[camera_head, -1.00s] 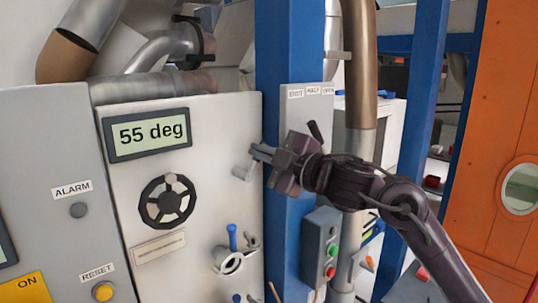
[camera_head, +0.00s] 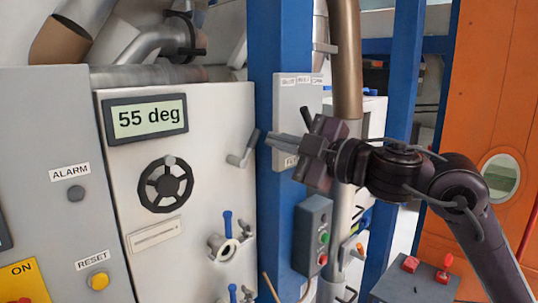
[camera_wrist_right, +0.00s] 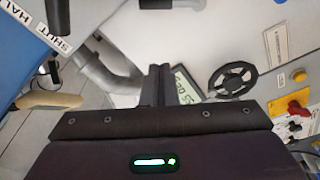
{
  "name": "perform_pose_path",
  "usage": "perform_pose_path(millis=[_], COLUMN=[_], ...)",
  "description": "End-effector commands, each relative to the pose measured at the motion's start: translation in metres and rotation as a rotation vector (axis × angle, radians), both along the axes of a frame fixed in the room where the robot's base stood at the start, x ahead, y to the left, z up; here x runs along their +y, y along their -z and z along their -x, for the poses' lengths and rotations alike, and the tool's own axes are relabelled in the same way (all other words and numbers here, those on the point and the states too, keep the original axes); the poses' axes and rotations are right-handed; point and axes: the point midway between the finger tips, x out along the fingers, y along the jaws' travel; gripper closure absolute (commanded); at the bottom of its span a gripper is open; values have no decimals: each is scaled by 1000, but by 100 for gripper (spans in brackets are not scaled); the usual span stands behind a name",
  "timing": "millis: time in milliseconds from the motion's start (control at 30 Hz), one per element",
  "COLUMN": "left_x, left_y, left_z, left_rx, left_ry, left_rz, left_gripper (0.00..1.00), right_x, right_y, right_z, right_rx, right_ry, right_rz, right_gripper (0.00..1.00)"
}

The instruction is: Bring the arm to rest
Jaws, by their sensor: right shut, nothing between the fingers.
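My right gripper (camera_head: 287,142) is shut and empty in the head view. It is in front of the blue post and the pale labelled plate (camera_head: 297,95), its fingers pointing left. A grey lever handle (camera_head: 243,150) on the white panel is just left of the fingertips, with a gap in the picture. In the right wrist view the shut fingers (camera_wrist_right: 157,82) point toward the panel, overlapping the edge of the display (camera_wrist_right: 186,88). My left gripper is not in view.
The white panel carries a display reading 55 deg (camera_head: 146,119), a black handwheel (camera_head: 165,184) and a blue-handled valve (camera_head: 227,235). A grey button box (camera_head: 313,235) hangs below my gripper. An orange door (camera_head: 498,120) stands at the right.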

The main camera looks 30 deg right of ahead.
Motion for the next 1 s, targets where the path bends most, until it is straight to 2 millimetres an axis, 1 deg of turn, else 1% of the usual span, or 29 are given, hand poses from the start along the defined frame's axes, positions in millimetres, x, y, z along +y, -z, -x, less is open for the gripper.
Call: perform_pose_path(millis=[100, 200, 267, 333, 367, 467, 500, 567, 600, 633, 667, 700, 767, 800, 867, 900, 1000], left_x=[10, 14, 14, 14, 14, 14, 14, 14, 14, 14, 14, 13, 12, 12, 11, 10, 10], left_y=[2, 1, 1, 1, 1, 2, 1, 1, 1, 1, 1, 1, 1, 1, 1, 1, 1], left_z=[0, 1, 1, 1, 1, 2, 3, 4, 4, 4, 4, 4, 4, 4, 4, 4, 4], left_rx=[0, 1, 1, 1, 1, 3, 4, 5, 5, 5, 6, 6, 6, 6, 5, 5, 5], left_ry=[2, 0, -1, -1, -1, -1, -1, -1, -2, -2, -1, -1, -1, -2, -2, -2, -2], left_rz=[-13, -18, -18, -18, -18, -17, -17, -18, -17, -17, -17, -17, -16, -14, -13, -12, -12], left_gripper=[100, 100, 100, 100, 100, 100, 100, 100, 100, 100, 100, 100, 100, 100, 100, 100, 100], right_x=[-1, 0, 2, 6, 9, 16, 17, 19, 19, 20, 20, 21, 22, 24, 26, 28, 34], right_y=[0, 3, 14, 38, 53, 118, 149, 194, 224, 246, 268, 296, 335, 357, 386, 402, 433], right_z=[2, 0, -5, -15, -20, -33, -35, -32, -26, -20, -13, -1, 20, 35, 57, 72, 106], right_rx=[0, 5, 17, 43, 61, 153, 206, 296, 361, 413, 468, 545, 664, 741, 847, 912, 1057], right_ry=[0, 2, 10, 36, 53, 146, 197, 279, 336, 377, 418, 472, 550, 596, 654, 687, 754], right_rz=[1, -4, -20, -54, -77, -169, -208, -266, -298, -320, -340, -364, -396, -411, -430, -439, -456], right_gripper=[100, 100, 100, 100, 100, 100, 100, 100, 100, 100, 100, 100, 100, 100, 100, 100, 100])
